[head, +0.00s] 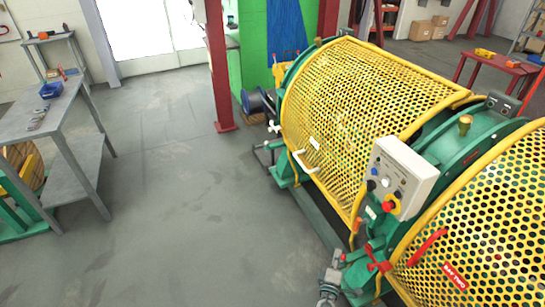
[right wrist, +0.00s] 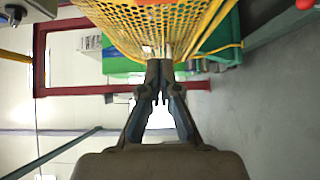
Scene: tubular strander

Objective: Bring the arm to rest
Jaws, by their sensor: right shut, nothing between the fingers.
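My right gripper (head: 329,284) shows at the bottom of the head view, beside the lower front of the strander, left of a red star-shaped knob (head: 377,258). In the right wrist view its two fingers (right wrist: 160,80) meet at the tips, shut and empty. The yellow perforated guard (right wrist: 150,25) appears beyond the fingertips there; I cannot tell the exact gap. The tubular strander's yellow guard (head: 365,85) fills the right of the head view. My left gripper is in neither view.
A grey control box (head: 401,174) with buttons and a red knob juts from the strander. A grey workbench (head: 66,105) with a blue bin (head: 51,90) stands at left. A red post (head: 219,70) stands at the back. The grey floor between bench and strander is clear.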

